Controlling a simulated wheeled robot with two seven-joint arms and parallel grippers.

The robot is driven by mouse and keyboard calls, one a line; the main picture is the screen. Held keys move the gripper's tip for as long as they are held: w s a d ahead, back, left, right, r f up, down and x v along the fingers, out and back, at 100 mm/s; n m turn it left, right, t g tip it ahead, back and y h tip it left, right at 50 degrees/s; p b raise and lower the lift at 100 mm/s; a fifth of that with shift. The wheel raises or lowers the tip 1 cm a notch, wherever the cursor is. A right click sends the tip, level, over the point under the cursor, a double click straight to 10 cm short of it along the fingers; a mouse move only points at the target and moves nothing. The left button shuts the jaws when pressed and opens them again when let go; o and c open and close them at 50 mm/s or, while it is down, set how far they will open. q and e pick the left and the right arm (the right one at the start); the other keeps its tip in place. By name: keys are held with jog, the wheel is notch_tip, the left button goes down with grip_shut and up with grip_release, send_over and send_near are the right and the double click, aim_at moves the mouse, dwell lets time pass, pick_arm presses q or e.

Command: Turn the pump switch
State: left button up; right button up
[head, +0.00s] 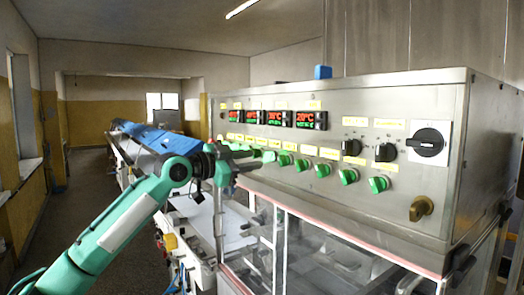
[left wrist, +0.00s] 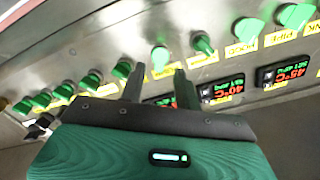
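The steel control panel (head: 290,175) carries a row of green switches, including one (head: 350,176) right of my gripper in the head view. Their yellow labels are too small or blurred to show which switch is the pump switch. My left gripper (head: 250,160) is at the left part of this row, partly covering the switches there. In the left wrist view its two dark fingers (left wrist: 159,80) are apart with nothing held. A green switch (left wrist: 160,57) appears between and just beyond the fingertips; contact cannot be told. My right gripper is not in view.
Red-and-green temperature displays (head: 305,120) sit above the switch row. Black knobs (head: 386,152) and a large black rotary switch (head: 428,142) are at the right. A clear-walled enclosure (head: 320,250) lies below the panel, and a conveyor with a blue cover (head: 150,137) stretches behind.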

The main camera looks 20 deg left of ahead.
aim_at(264, 158)
pick_arm(q)
jog(key=p+x, duration=0.1)
jog(key=x, duration=0.2)
jog(key=shift+w+d+r, duration=0.1)
jog(key=shift+w+d, duration=0.1)
jog(key=shift+w, duration=0.05)
jog(key=shift+w+d, duration=0.25)
jog(key=shift+w, duration=0.05)
jog(key=shift+c, duration=0.2)
grip_shut()
